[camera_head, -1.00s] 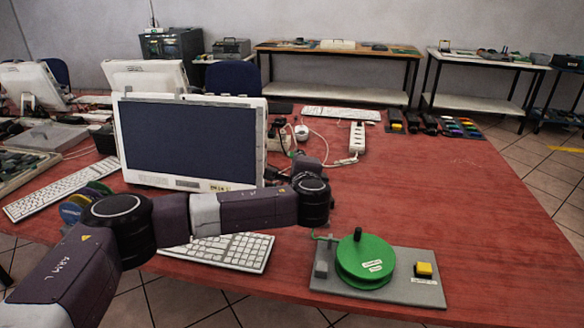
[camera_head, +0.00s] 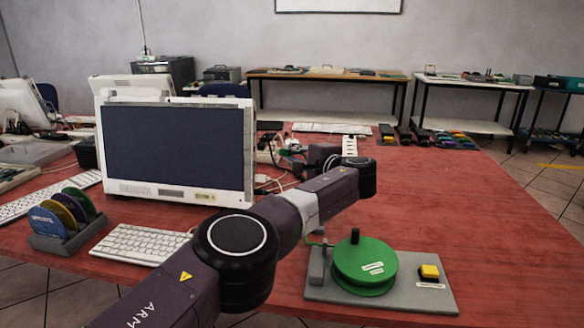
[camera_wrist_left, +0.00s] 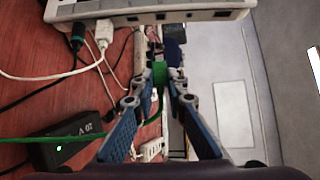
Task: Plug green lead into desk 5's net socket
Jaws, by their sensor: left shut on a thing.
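My left gripper (camera_wrist_left: 160,88) is shut on the green plug (camera_wrist_left: 159,73) of the green lead (camera_wrist_left: 85,137). The lead runs from the plug down and off to the left in the wrist view. The plug is just below the white computer edge (camera_wrist_left: 215,14), which has several dark ports; a gap shows between them. I cannot read which port is the net socket. In the head view, my left arm reaches to the right of the white computer (camera_head: 176,150), and the fingers and plug cannot be made out there. The green reel (camera_head: 364,264) stands on a grey base. My right gripper is not in view.
A white plug (camera_wrist_left: 103,32) and a dark plug (camera_wrist_left: 76,38) hang from the computer's edge. A black power box (camera_wrist_left: 66,148) and loose cables lie nearby. A yellow button (camera_head: 429,272) is beside the reel. The red table (camera_head: 470,215) is clear at right.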

